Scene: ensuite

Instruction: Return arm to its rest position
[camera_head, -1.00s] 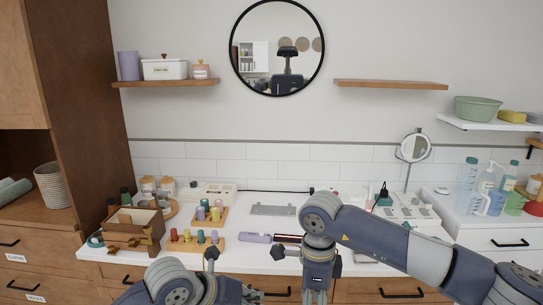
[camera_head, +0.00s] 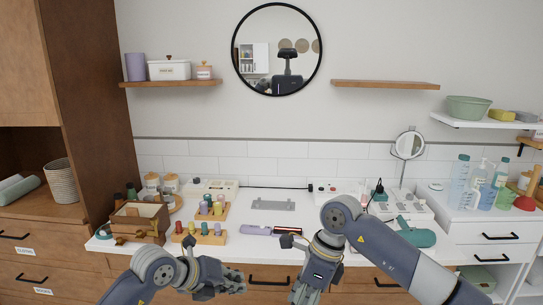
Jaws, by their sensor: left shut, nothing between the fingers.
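My left arm comes in at the lower left, in front of the counter (camera_head: 330,203). Its gripper (camera_head: 238,281) points right, low in front of the drawers. It is shut and empty, and touches nothing. My right arm comes in from the lower right, bends over the counter's front edge and runs down to the bottom of the picture. Its wrist shows, but its fingers are below the frame.
On the counter stand a wooden box (camera_head: 137,222), a peg holder (camera_head: 203,238), a purple-handled tool (camera_head: 257,230), a grey plate (camera_head: 273,205) and a teal hair dryer (camera_head: 416,236). Bottles (camera_head: 477,186) stand at the right. The counter's front middle lies close to my right arm.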

